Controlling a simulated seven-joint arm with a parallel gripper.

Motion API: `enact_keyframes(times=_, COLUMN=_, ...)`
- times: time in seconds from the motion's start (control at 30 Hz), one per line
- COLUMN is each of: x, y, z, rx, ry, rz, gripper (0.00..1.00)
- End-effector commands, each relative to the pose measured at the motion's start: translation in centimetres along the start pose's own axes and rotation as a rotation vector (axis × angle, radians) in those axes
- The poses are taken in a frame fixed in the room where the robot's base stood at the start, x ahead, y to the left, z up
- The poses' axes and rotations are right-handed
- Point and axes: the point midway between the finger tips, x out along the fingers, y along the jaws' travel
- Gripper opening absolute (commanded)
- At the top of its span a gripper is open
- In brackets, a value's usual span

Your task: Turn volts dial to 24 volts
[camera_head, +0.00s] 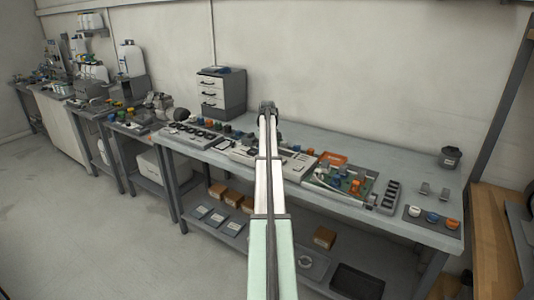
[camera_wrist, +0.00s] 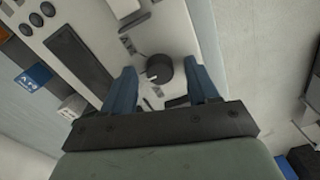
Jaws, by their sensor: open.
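In the wrist view, a round black dial (camera_wrist: 159,69) with a light pointer mark sits on a pale panel (camera_wrist: 165,28). Its scale and labels are too small to read, so I cannot tell its setting. My gripper (camera_wrist: 163,78) is open, with its two blue fingers on either side of the dial. I cannot tell whether either finger touches it. In the head view, my arm reaches over the workbench and ends near its back edge (camera_head: 268,108). The arm hides the dial there.
The grey workbench (camera_head: 400,215) carries an orange and green board (camera_head: 345,180) and coloured knobs (camera_head: 432,217) at right. Grey drawers (camera_head: 220,92) stand at the back left.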

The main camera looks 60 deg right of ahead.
Motion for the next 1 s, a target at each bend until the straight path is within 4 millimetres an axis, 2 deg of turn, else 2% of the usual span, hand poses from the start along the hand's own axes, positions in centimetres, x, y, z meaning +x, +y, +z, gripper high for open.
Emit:
enact_keyframes(times=0.33, x=0.22, y=0.00, z=0.00, rx=0.000, ry=0.000, rz=0.000, gripper=0.58)
enact_keyframes(times=0.9, x=0.19, y=0.01, z=0.00, rx=0.000, ry=0.000, rz=0.000, gripper=0.03)
enact_keyframes(times=1.0, x=0.19, y=0.01, z=-0.01, rx=0.002, ry=0.000, rz=0.000, gripper=0.03)
